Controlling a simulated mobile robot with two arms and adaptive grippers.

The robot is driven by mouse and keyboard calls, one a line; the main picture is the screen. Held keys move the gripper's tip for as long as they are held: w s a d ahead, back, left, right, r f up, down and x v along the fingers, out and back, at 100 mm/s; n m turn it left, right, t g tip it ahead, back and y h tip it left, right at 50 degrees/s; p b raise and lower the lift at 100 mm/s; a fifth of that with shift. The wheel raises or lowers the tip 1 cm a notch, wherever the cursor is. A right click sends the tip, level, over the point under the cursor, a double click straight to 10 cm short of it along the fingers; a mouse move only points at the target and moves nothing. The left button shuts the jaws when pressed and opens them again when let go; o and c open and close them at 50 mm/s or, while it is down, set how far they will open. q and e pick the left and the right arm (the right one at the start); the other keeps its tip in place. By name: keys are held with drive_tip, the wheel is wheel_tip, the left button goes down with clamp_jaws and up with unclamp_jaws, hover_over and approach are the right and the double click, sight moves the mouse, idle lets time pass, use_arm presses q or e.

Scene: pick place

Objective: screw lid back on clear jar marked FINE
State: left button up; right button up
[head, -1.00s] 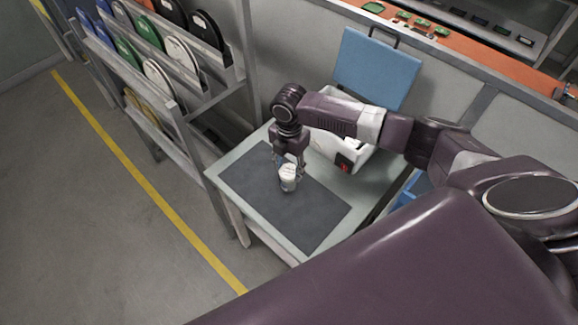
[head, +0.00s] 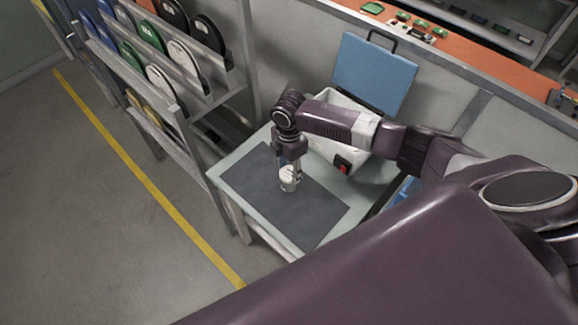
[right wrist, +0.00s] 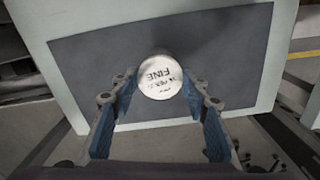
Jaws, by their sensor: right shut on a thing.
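The jar (head: 289,184) stands upright on the dark mat (head: 248,182) of the small table. Its pale round lid (right wrist: 160,78), printed with FINE, faces my right wrist camera. My right gripper (head: 292,168) points down from above at the jar's top. In the right wrist view the blue-padded fingers (right wrist: 160,92) sit on both sides of the lid, shut on it. The lid hides the jar body there, so I cannot tell how the lid sits on the rim. My left gripper is not in view.
A white box-shaped device (head: 338,150) with a red switch and a blue raised panel (head: 374,72) stand behind the mat. A rack of coloured discs (head: 150,60) is at the left. The mat around the jar is clear.

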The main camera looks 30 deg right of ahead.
drive_tip(key=shift+r, duration=0.1)
drive_tip(key=m+p, duration=0.2)
drive_tip(key=shift+r+m, duration=0.1)
drive_tip(key=shift+m, duration=0.2)
drive_tip(key=shift+m+p, duration=0.4)
drive_tip(key=shift+m, duration=0.2)
drive_tip(key=shift+m+p, duration=0.85)
drive_tip(key=shift+m, duration=0.35)
drive_tip(key=shift+m+p, duration=0.4)
drive_tip(key=shift+m, duration=0.6)
